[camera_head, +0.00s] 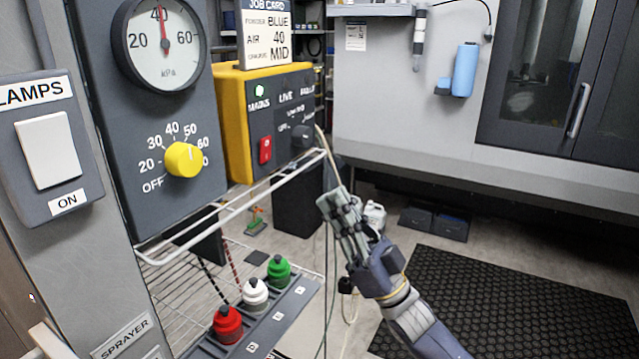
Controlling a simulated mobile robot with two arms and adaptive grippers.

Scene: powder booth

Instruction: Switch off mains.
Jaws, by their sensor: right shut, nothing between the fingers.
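The mains switch is a red rocker (265,150) on the dark front panel of a yellow unit (232,110), below the label MAINS. A green lamp (259,91) glows above that label. My right gripper (335,205) is shut and empty. It is in front of the wire shelf, to the right of and below the red rocker, and apart from it. My left gripper is not in view.
A wire shelf (230,207) edges the space below the unit. Left are a gauge (160,42), a yellow knob (184,159) and a white lamps switch (48,150). Red, white and green bottles stand on a lower rack (290,305). A black mat (500,310) lies right.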

